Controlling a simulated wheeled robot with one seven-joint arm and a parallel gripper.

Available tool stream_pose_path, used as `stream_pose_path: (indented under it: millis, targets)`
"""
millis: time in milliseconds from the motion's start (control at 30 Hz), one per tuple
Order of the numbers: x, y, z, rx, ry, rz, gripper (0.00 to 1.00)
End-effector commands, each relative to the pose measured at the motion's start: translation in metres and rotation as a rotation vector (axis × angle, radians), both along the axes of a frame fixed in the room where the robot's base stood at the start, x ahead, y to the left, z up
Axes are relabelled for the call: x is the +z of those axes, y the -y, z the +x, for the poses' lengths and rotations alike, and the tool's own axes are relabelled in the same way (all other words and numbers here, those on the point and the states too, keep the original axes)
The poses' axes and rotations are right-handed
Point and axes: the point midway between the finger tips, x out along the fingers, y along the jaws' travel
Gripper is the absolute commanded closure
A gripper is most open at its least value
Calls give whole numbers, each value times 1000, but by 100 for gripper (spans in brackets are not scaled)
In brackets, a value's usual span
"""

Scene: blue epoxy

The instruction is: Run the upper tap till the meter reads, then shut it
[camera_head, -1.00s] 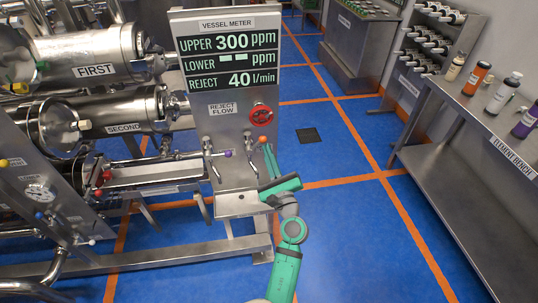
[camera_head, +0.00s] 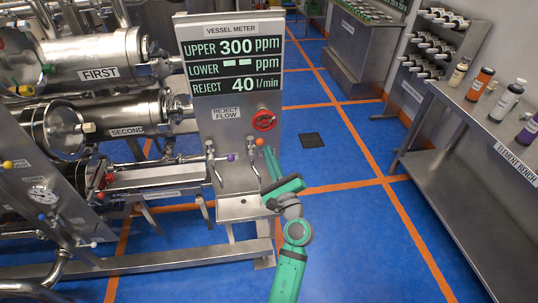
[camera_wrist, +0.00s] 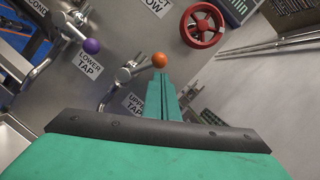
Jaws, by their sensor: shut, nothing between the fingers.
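The upper tap is a metal tap with an orange ball knob (camera_head: 260,141) on its lever, at the right of the panel. In the wrist view the orange knob (camera_wrist: 160,60) is just beyond my fingertips, above the UPPER TAP label. My gripper (camera_head: 268,150) is shut and empty, close to the knob; I cannot tell whether it touches. The wrist view also shows my gripper (camera_wrist: 161,76). The vessel meter (camera_head: 230,62) reads UPPER 300 ppm, LOWER two dashes, REJECT 40 l/min. No water stream can be made out at the upper tap.
The lower tap with its purple knob (camera_head: 231,157) is just left. A red reject-flow wheel (camera_head: 264,120) sits above the taps, and a steel tray (camera_head: 240,208) below. A bench (camera_head: 470,135) with bottles stands at right. Blue floor between is clear.

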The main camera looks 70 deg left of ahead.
Motion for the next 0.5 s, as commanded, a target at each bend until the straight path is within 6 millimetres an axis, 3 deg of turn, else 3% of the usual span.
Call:
stream_pose_path:
  millis: [200, 500]
  targets:
    - [-24, 20, 15, -3, -3, -2, 100]
    - [-37, 81, 17, -2, -2, -2, 100]
